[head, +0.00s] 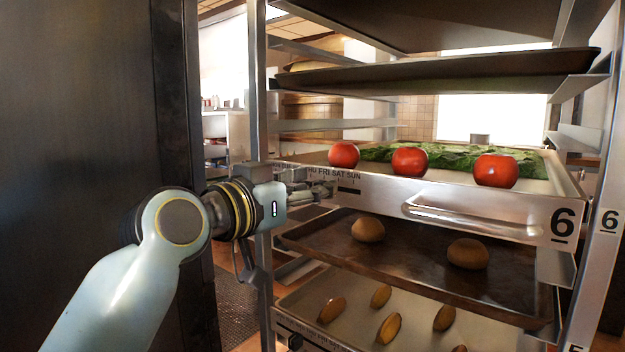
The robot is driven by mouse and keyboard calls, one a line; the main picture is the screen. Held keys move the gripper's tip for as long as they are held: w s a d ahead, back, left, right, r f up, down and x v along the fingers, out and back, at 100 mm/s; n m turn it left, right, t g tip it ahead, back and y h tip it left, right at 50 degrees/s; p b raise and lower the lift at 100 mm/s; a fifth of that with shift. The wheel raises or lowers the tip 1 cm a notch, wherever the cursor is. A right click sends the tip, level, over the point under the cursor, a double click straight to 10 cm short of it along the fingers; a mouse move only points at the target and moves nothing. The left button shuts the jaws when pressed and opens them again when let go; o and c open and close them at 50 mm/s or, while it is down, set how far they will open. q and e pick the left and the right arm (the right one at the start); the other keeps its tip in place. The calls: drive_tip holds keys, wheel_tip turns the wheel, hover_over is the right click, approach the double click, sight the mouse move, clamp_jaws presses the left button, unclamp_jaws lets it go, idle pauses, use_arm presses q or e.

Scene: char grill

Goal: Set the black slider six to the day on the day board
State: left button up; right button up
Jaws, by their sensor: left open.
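The day board (352,177) is a strip of day letters on the front of the tray marked 6. THU, FRI, SAT and SUN can be read, and the earlier days are hidden behind my left gripper. A small black bar (348,190), which looks like the black slider, sits below the letters, roughly under SAT. My left gripper (326,189) is open in front of the board's left part, with its fingers pointing right, just left of the black bar. I cannot tell whether they touch the board. My right gripper is not in view.
The tray marked 6 (480,207) has a long front handle (470,219) and holds tomatoes (409,161) and leafy greens (440,155). Trays with buns (468,253) and oval pieces (389,328) sit below. A rack post (258,90) stands beside my left wrist.

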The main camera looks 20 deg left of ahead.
use_arm(q)
drive_tip(key=shift+w+d, duration=0.15)
drive_tip(key=shift+w, duration=0.25)
clamp_jaws()
